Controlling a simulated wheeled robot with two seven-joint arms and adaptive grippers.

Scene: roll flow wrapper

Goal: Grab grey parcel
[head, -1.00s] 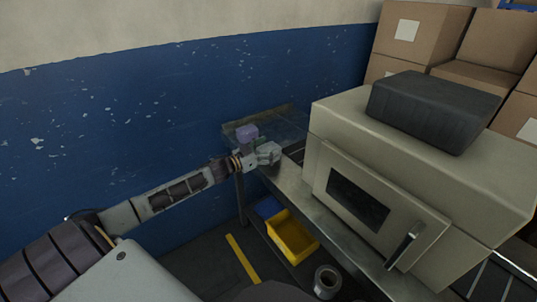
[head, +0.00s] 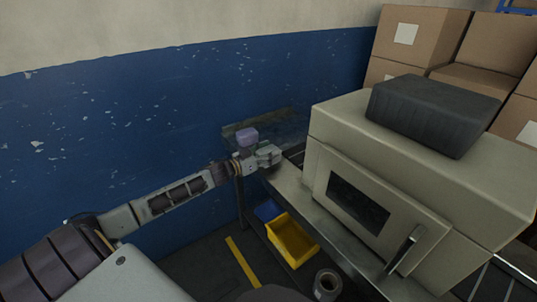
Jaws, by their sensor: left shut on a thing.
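A small purple-grey block (head: 247,136), which I take to be the grey parcel, shows at the far end of the metal table, close to the blue wall. My left gripper (head: 268,156) is right beside its lower right side and is shut on it. The fingers are small in view, and their contact with the block is hidden. My right gripper is not in view.
A beige machine (head: 420,180) with a dark window stands on the metal table (head: 292,185), with a dark block (head: 432,115) on top. A yellow bin (head: 292,240) and a tape roll (head: 327,284) are below. Cardboard boxes (head: 425,35) stand behind.

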